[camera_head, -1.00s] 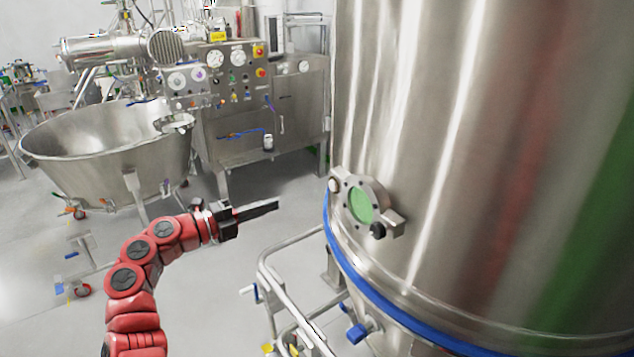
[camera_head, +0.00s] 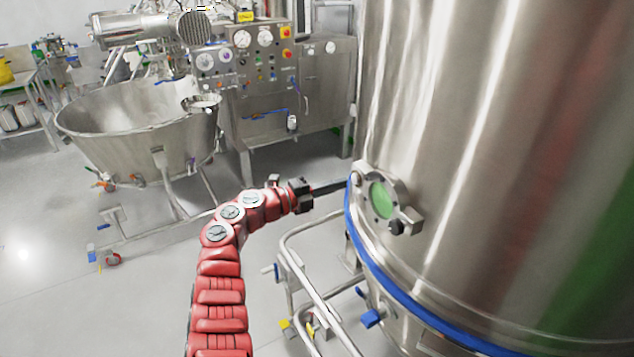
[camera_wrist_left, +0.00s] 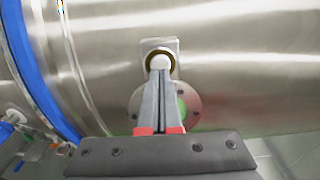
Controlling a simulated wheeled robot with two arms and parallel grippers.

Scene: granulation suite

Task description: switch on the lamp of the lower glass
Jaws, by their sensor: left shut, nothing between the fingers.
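The lower sight glass (camera_head: 381,199) is a round green window in a bolted steel flange, low on the big steel vessel. A small pale round button (camera_head: 356,180) sits at the flange's upper left. In the left wrist view the button (camera_wrist_left: 159,59) is white in a dark brassy ring, and the green glass (camera_wrist_left: 182,108) is partly hidden behind my fingers. My left gripper (camera_head: 346,184) is shut and empty, its fingertips right at the button. In the wrist view the fingertips (camera_wrist_left: 160,74) overlap its lower edge; I cannot tell whether they touch it. My right gripper is not in view.
The steel vessel (camera_head: 470,130) with a blue band (camera_head: 400,285) fills the right side. A dark knob (camera_head: 397,227) sits at the flange's lower right. Steel tube railing (camera_head: 318,290) stands below my left gripper. A conical bowl (camera_head: 135,135) and control panel (camera_head: 245,65) stand behind.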

